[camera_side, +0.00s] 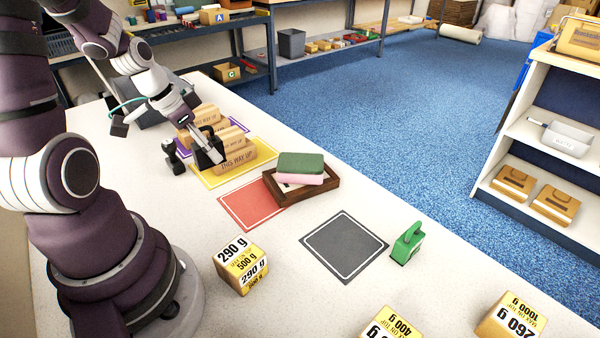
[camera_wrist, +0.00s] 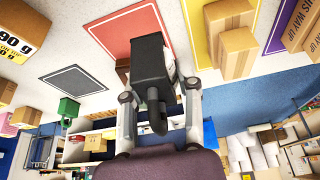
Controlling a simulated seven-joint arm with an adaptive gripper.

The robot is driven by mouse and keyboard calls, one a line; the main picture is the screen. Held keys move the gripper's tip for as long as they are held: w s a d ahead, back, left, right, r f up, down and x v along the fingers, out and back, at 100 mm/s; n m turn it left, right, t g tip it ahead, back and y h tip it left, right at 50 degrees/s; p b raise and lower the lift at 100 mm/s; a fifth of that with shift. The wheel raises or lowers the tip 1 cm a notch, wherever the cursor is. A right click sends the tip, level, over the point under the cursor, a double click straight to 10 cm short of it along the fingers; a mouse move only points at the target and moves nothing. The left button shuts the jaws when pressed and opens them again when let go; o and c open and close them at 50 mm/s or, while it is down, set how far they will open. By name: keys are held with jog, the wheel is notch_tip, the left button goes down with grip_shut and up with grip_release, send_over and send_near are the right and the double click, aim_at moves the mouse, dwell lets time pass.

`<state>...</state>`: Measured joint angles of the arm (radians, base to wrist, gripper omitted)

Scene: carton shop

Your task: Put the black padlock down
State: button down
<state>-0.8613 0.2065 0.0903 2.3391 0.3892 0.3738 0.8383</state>
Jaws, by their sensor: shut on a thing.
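The black padlock (camera_wrist: 150,66) is held between the two fingers of my gripper (camera_wrist: 158,98), its shackle toward the wrist. In the side view my gripper (camera_side: 194,158) is low, by the left side of the yellow mat (camera_side: 207,178), with the padlock (camera_side: 208,153) in front of the cartons there. I cannot tell whether the padlock touches anything below. A green padlock (camera_side: 406,246) stands right of the empty grey mat (camera_side: 344,246). The red mat (camera_side: 248,207) partly lies under a wooden tray (camera_side: 301,194).
Long cartons (camera_side: 236,160) stand on the yellow mat, and others on the purple mat (camera_side: 181,148). The tray holds a green block (camera_side: 300,162) and a pink one. Weight-marked cartons (camera_side: 240,264) stand along the front.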

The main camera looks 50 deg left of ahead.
send_over(220, 194)
jog(key=s, duration=0.2)
jog(key=shift+n, duration=0.4)
jog(key=f, duration=0.7)
jog(key=shift+w, duration=0.2)
jog(key=shift+f, duration=0.5)
jog(key=shift+f, duration=0.45)
jog(key=c, duration=0.8)
grip_release()
jog(key=shift+o, duration=0.2)
